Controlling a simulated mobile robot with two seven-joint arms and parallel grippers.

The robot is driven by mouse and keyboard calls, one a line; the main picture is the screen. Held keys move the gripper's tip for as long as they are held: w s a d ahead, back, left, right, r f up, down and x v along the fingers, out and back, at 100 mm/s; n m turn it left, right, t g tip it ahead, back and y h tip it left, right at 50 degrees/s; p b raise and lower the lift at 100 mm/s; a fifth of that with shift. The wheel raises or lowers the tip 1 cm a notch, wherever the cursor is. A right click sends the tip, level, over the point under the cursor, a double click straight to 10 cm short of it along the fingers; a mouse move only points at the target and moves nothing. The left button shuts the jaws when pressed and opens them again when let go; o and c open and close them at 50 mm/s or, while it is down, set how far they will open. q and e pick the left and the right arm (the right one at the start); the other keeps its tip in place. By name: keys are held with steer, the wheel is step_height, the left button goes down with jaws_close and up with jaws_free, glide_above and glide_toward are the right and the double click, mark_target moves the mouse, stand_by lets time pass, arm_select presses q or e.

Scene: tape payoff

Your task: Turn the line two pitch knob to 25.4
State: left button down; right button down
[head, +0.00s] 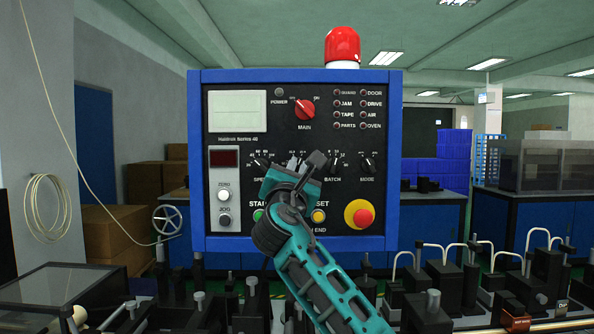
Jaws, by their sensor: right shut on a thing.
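The control panel (225,190) is a black face in a blue frame, facing me. A row of black knobs crosses its middle: the speed knob (262,164) at left, the batch knob (333,163) and the mode knob (367,164) at right. My right gripper (299,165) is at the spot between speed and batch, shut on the knob there, which I take for the pitch knob. The gripper hides most of that knob, its label and its pointer; only small scale marks show above, too small to read. My left gripper is not in view.
A red main switch (305,109) is above my gripper. A yellow button (318,215) and a red emergency button (362,216) sit close below and right. A red beacon (342,46) tops the panel. Black fixtures (429,309) stand along the front.

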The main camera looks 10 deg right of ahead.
steer(key=shift+r, duration=0.25)
steer(key=c, duration=1.6)
jaws_free()
steer(key=o, duration=0.6)
steer(key=shift+w+d+f, duration=0.15)
steer(key=shift+f, duration=0.05)
steer(key=shift+s+a+f, duration=0.3)
steer(key=shift+s, duration=0.25)
steer(key=b+v, duration=0.1)
steer(key=v, duration=1)
steer(key=shift+s, duration=0.3)
